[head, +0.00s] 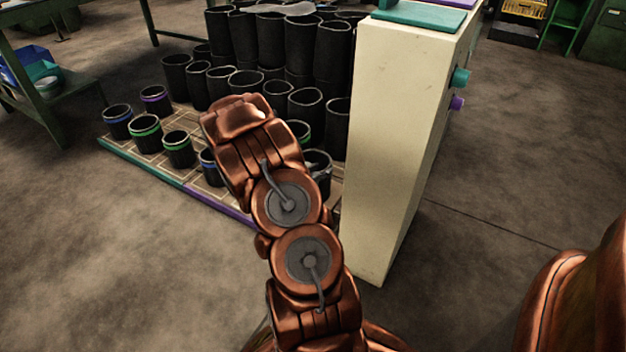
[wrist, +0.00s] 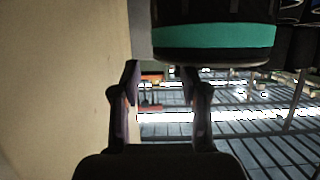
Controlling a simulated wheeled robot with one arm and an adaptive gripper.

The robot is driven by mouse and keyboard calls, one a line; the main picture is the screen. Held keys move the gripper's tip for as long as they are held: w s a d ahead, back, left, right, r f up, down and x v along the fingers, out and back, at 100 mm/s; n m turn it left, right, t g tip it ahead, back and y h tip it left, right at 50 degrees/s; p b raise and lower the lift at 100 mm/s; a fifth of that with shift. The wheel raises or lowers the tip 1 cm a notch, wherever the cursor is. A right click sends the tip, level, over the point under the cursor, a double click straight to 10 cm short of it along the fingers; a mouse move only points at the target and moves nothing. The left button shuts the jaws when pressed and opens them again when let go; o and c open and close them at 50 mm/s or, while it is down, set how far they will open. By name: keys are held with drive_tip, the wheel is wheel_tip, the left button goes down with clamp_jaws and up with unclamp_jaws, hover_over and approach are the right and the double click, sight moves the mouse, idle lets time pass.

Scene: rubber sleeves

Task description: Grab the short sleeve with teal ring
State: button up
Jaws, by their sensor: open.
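In the wrist view, a dark sleeve with a broad teal ring (wrist: 213,42) fills the top, partly cut off by the picture edge. My gripper (wrist: 161,75) is open and empty, with its fingertips close to that sleeve's edge. The sleeve reaches farther right than the right finger, and no finger is around it. Whether a fingertip touches it I cannot tell. In the head view my arm covers part of the sleeve group and my fingers cannot be made out. A short dark sleeve (head: 319,164) shows partly behind the arm; its ring colour is not clear.
A cream cabinet (head: 388,130) stands right beside the sleeves; its wall (wrist: 60,90) fills the wrist view's left. Short sleeves with blue (head: 117,122), green (head: 146,131) and purple (head: 155,99) rings stand on a low pallet (head: 150,166). Tall black sleeves (head: 270,45) stand behind. Floor in front is clear.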

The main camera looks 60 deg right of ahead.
sight(328, 167)
drive_tip(key=shift+b+x, duration=1.1)
drive_tip(key=shift+x, duration=0.8)
drive_tip(key=shift+w+d+f, duration=0.1)
drive_tip(key=shift+d+f, duration=0.1)
drive_tip(key=shift+d, duration=0.5)
clamp_jaws()
